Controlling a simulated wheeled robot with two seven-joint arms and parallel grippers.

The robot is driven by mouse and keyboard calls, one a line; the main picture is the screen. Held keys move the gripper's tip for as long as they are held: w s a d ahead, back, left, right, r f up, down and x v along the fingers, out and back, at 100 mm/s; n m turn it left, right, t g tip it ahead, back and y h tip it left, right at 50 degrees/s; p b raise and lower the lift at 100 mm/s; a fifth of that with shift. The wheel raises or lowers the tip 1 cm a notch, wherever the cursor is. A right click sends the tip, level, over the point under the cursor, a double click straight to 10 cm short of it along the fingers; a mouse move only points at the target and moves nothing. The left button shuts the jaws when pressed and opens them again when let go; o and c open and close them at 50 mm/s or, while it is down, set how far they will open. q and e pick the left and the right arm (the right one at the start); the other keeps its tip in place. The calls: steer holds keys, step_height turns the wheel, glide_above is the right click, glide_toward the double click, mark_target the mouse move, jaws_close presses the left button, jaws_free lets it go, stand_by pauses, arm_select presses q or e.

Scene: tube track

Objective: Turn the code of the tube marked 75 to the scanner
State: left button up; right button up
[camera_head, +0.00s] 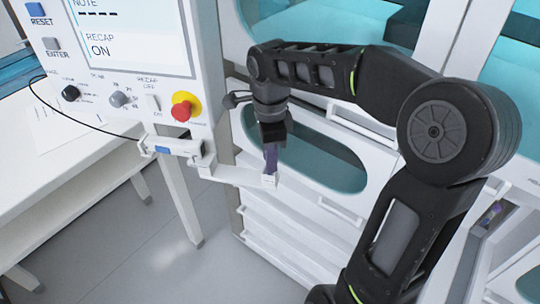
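A purple tube (270,157) stands upright in a small white holder (268,179) at the end of a white arm under the control panel. Its number and code cannot be read from here. My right gripper (272,139) points down right over the tube, at its top. The fingers are small and dark, and I cannot tell whether they are closed on it. A white unit with a blue patch (163,150) is fixed under the panel, left of the tube; it may be the scanner. My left gripper is out of view.
The control panel (130,125) has a red stop button (185,107), knobs and a screen reading RECAP ON. A white table (60,190) is at the left. White cabinets with teal windows (315,165) stand close behind my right arm. Another purplish item (491,213) shows at the right.

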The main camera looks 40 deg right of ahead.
steer(key=o, duration=0.3)
steer(key=shift+o, duration=0.2)
step_height(320, 180, up, 7)
steer(key=shift+p, duration=0.45)
steer(key=shift+r, duration=0.45)
stand_by(0.4)
